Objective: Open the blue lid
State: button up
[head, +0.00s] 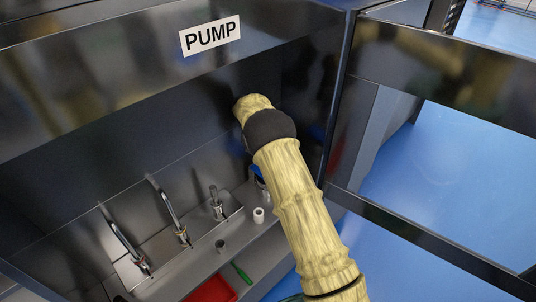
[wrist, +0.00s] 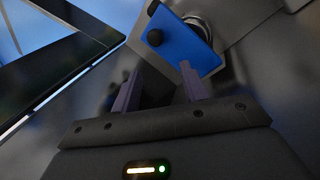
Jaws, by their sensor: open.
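The blue lid (wrist: 188,48) shows in the wrist view as a flat blue panel, tilted in the picture, with a round black knob (wrist: 155,38) near its left edge. A rounded metal part sits at its upper right. My gripper (wrist: 160,72) is open, with its two fingers apart and nothing seen between them. The fingertips point at the lid's lower edge; the right fingertip overlaps that edge in the picture, and I cannot tell whether it touches. In the head view only a small blue patch (head: 259,176) shows beside my arm, which hides the gripper and most of that area.
A dark metal bay with a PUMP sign (head: 210,36) surrounds my arm. Metal taps (head: 171,211), a white cylinder (head: 259,215), a red tray (head: 211,290) and a green item (head: 242,272) are at the left. A dark frame post stands close on the right; open blue floor (head: 450,170) lies beyond.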

jog(key=b+v, duration=0.2)
jog(key=v, duration=0.5)
jog(key=shift+a, duration=0.1)
jog(key=s+d+r+t+y, duration=0.1)
jog(key=s+d+r, duration=0.1)
jog(key=s+d, duration=0.35)
jog(key=s+d+r+y, duration=0.2)
jog(key=s+d, duration=0.1)
jog(key=s, duration=0.6)
jog(key=s+d+f+t+y, duration=0.1)
jog(key=s+d, duration=0.1)
jog(key=s, duration=1.7)
jog(key=shift+s+d+f+t, duration=0.2)
jog(key=shift+d+f+t, duration=0.05)
jog(key=shift+d+t, duration=0.05)
jog(key=c, duration=0.9)
grip_shut()
